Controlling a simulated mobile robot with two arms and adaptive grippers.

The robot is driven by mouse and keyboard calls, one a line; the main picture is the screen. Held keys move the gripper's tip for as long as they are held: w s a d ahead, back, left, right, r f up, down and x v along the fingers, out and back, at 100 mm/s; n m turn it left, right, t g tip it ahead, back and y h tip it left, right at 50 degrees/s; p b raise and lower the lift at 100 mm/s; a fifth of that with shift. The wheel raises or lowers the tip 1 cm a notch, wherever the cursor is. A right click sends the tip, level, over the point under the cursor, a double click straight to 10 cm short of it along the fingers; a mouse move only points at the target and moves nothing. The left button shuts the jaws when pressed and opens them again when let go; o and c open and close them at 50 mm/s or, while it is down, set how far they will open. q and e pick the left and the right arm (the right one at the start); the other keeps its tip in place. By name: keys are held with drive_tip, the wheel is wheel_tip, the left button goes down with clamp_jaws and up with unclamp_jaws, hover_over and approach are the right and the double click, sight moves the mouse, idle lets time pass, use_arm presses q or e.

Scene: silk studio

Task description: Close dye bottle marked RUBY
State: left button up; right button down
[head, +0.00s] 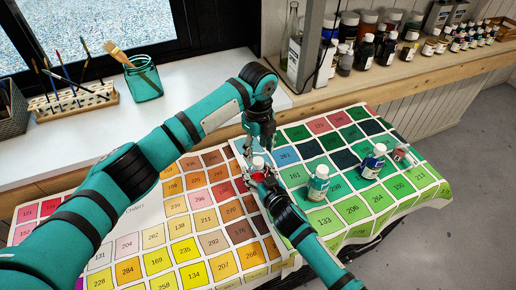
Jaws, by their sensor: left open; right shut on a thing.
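A small dye bottle (258,164) with a pale top and some red below stands upright in the jaws of my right gripper (256,178), on the color-chart cloth. Its label is too small to read, so I cannot tell whether it says RUBY. My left gripper (259,146) is open and points down just above the bottle's top. I cannot tell whether it touches the top, or whether the pale part is a seated cap or the neck. The lower part of the bottle is mostly hidden by my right gripper.
A green dye bottle (318,184) and a blue one (373,162) stand to the right on the chart cloth (155,212). A small bottle with red (401,154) is beyond them. A brush jar (143,80) and brush rack (72,101) are on the white counter; a shelf holds several bottles.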

sight(258, 161)
use_arm(q)
drive_tip(key=n, duration=0.5)
drive_tip(key=shift+r, duration=0.4)
drive_tip(key=n, duration=0.3)
drive_tip(key=r+n, duration=0.1)
drive_tip(key=n, duration=0.8)
drive_tip(key=shift+r, duration=0.4)
drive_tip(key=n, duration=0.3)
drive_tip(key=r+n, duration=0.1)
drive_tip(key=n, duration=0.1)
drive_tip(key=shift+n, duration=0.4)
drive_tip(key=shift+f, duration=0.1)
drive_tip(key=shift+f, duration=4)
